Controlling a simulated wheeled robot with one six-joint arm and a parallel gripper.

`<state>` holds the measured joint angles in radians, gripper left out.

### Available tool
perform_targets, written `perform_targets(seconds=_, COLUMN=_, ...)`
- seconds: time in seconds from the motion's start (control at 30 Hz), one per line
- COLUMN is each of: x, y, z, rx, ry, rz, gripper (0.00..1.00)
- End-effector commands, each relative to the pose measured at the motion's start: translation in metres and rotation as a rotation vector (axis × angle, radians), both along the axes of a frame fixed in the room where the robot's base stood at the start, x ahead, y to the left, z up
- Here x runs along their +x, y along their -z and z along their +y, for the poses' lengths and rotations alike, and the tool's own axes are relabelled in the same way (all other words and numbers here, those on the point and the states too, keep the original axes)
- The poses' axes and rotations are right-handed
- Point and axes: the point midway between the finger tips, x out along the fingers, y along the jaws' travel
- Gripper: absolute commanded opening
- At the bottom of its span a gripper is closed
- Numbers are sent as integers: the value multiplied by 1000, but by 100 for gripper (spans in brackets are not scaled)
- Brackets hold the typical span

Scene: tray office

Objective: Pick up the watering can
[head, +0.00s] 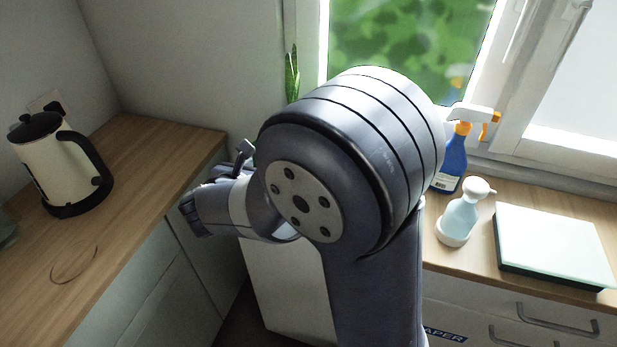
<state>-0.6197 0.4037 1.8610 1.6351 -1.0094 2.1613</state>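I see no watering can in the head view. My own arm fills the middle of the picture and hides part of the far counter and the window sill behind it. The far part of my arm points left, over the gap beside the left counter. I cannot make out my gripper's fingers, which are hidden behind the arm links.
A cream kettle (62,168) stands on the left wooden counter (150,165). At the right, a blue spray bottle (453,165), a pale pump bottle (462,218) and a flat white-topped box (553,243) stand below the window. A green plant (292,75) shows behind my arm.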

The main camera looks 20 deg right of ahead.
Motion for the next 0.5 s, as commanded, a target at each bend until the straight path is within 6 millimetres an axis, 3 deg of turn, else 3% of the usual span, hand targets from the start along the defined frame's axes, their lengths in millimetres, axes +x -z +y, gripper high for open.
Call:
perform_targets(seconds=0.27, x=2, y=1, z=-1, rx=1, ry=-1, rz=-1, gripper=40)
perform_targets(seconds=0.5, x=2, y=1, z=-1, rx=0, ry=-1, rz=0, gripper=20)
